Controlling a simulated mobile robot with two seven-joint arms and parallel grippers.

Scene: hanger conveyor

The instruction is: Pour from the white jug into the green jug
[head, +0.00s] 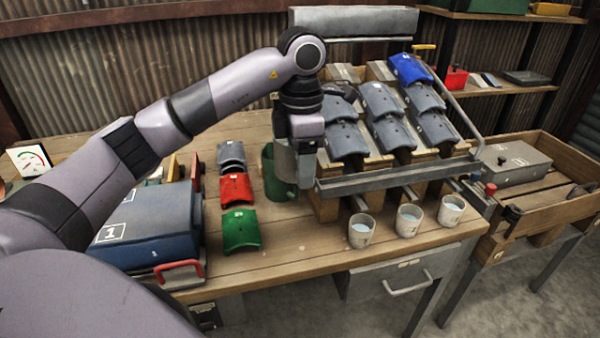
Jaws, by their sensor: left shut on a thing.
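My left gripper (304,172) points down near the middle of the table, just left of the sloped rack. It is shut on a pale object that looks like the white jug (286,160), mostly hidden by the gripper. The green jug (275,182) stands on the table right at the gripper. The pale object overlaps its upper part in the picture, so I cannot tell whether they touch. I cannot see any liquid passing between them. My right gripper is out of view.
The rack with grey and blue curved pieces (379,101) stands close right of the gripper. Three pale cups (361,231) line the table's front edge. Red (237,188) and green (240,229) curved pieces and a blue case (150,228) lie left. A wooden crate (543,209) is at right.

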